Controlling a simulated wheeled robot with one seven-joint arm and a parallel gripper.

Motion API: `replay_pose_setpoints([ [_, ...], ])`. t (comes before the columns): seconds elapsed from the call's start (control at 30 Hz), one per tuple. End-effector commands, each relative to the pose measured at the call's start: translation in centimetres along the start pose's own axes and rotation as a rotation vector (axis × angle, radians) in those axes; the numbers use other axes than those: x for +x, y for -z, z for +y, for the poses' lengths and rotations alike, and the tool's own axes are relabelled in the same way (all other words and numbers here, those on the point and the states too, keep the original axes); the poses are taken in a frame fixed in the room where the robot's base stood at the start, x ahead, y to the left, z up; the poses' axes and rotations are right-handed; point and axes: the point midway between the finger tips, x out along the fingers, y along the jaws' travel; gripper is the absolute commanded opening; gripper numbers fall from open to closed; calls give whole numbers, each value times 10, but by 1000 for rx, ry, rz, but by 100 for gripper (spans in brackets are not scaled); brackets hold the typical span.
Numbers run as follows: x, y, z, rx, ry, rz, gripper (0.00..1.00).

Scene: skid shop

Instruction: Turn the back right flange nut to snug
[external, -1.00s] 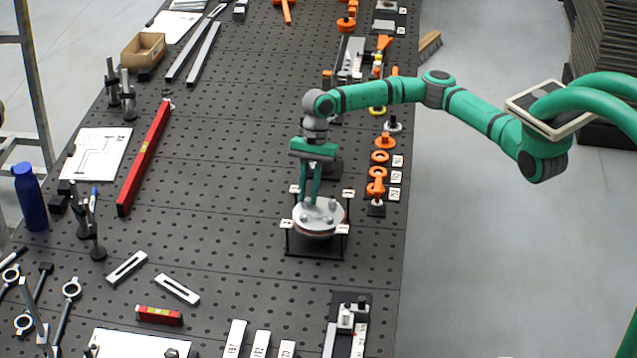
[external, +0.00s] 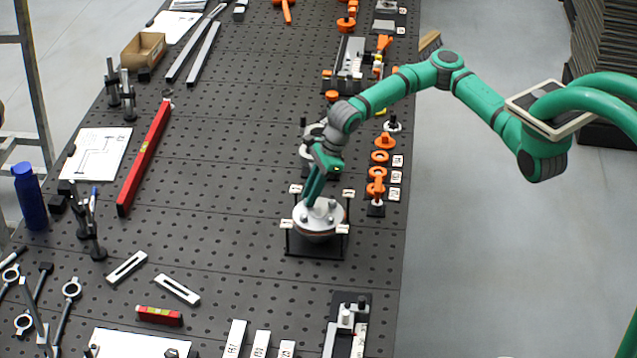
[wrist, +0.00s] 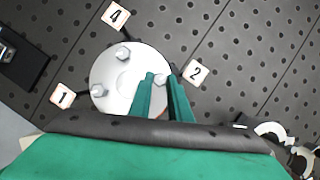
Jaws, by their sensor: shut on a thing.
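A round pale metal flange (external: 318,228) sits on a dark stand near the table's right edge, with nuts on its top face. In the wrist view the flange (wrist: 115,78) has one nut (wrist: 123,54) near tag 4 and another (wrist: 98,90) near tag 1. My gripper (wrist: 161,80) is shut on a third flange nut (wrist: 160,78) on the side of tag 2. In the external view my gripper (external: 309,203) reaches down, tilted, to the flange's far left part as pictured. The fingers partly hide the held nut and the flange beside it.
Numbered tags stand around the flange, including tag 4 (wrist: 115,15), tag 2 (wrist: 196,72) and tag 1 (wrist: 62,96). Orange parts (external: 376,185) line the table's right edge. A dark fixture (external: 345,325) lies in front.

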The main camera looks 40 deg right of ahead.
Motion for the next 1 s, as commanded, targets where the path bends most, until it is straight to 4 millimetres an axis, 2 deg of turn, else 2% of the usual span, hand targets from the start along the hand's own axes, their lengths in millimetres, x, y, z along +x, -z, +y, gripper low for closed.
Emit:
replay_pose_setpoints([
  [0.5, -2, -4, 5, 299, 123, -5, 0],
  [1.0, -2, -5, 4, 353, 145, -8, 0],
])
